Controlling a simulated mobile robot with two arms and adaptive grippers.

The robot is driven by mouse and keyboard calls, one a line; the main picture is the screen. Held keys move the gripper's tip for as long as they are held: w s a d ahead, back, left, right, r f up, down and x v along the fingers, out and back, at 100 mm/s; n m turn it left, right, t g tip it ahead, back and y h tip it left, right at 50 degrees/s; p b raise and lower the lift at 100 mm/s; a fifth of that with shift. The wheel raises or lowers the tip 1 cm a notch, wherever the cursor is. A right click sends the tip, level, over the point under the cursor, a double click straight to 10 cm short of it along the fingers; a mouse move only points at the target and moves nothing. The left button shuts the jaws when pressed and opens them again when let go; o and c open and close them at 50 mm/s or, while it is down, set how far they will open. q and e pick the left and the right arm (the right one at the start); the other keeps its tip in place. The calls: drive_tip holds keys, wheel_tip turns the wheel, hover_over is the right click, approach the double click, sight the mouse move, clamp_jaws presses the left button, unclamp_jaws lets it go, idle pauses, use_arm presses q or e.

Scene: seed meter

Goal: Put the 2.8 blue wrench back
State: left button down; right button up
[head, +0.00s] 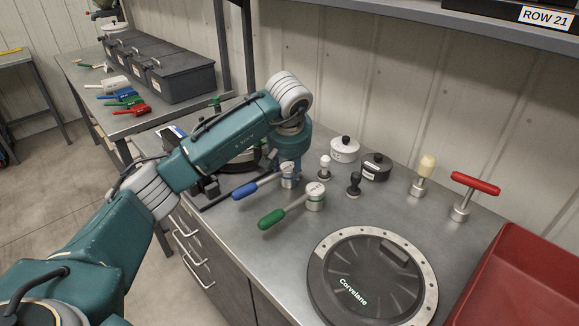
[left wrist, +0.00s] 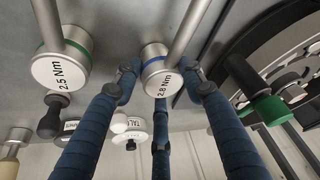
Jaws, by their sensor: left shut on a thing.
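The 2.8 Nm wrench with a blue handle (head: 252,187) and blue ring lies on the metal bench top. Its round labelled head (left wrist: 158,76) shows between the blue fingers in the left wrist view. My left gripper (head: 291,172) points down at the wrench head and is shut on it. The arm and gripper hide part of the head in the head view. The similar green 2.5 Nm wrench (head: 285,216) lies just in front; its head (left wrist: 62,68) is beside the fingers. My right gripper is not in view.
A round black Corvelane plate (head: 341,281) lies front right, near a red bin (head: 520,285). Weights (head: 344,149), black knobs (head: 354,185) and a red T-handle (head: 475,184) stand behind. A black-framed fixture (head: 215,190) is left of the wrench. A far bench holds grey bins (head: 180,75).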

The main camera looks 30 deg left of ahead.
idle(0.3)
use_arm(q)
drive_tip(key=c, duration=1)
unclamp_jaws()
drive_tip(key=shift+c, duration=0.2)
drive_tip(key=shift+r, duration=0.1)
drive_tip(key=shift+s+r, duration=0.1)
drive_tip(key=shift+r, duration=0.15)
drive_tip(key=b+v, duration=0.1)
drive_tip(key=v, duration=1)
drive_tip(key=shift+r, duration=0.2)
drive_tip(key=shift+s+d, duration=0.1)
